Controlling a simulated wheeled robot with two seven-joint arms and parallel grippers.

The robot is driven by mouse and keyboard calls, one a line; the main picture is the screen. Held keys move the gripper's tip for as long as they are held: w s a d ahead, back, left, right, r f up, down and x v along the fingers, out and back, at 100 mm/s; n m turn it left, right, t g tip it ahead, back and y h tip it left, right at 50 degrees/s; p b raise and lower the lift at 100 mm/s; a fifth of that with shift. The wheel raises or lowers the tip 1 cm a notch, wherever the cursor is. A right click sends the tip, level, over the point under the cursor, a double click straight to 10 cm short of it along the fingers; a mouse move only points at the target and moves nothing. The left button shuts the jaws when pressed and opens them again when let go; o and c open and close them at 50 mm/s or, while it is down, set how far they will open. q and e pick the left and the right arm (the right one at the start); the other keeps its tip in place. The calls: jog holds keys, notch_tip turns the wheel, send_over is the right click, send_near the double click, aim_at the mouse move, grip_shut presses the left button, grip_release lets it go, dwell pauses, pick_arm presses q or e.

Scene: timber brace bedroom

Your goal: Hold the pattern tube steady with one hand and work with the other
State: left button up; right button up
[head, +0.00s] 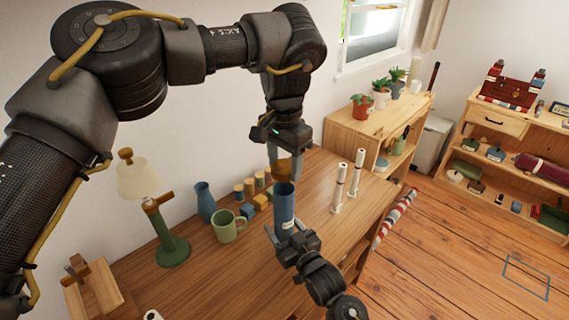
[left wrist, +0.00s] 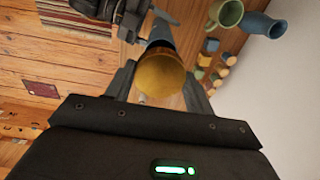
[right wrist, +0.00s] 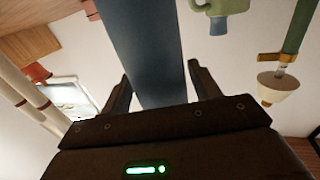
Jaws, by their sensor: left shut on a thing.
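The blue pattern tube (head: 284,205) stands upright above the wooden table, with a gold-brown cap (head: 282,168) at its top end. My left gripper (head: 284,150) comes down from above and is shut on the cap, which also shows between its fingers in the left wrist view (left wrist: 160,76). My right gripper (head: 285,236) is at the tube's lower part. In the right wrist view its fingers close in on both sides of the tube (right wrist: 150,50). The tube's bottom end is hidden by this gripper.
On the table (head: 325,235) stand a green lamp (head: 168,235), a green mug (head: 228,227), a blue vase (head: 205,202), small blocks and two white posts (head: 338,188). A low shelf with plants (head: 375,115) is behind. Open floor (head: 450,240) lies to the right.

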jog(key=shift+o, duration=0.7)
jog(key=shift+r, duration=0.1)
pick_arm(q)
jog(key=shift+f+b, duration=0.85)
jog(key=shift+f, duration=0.05)
pick_arm(e)
jog(key=v, duration=1.2)
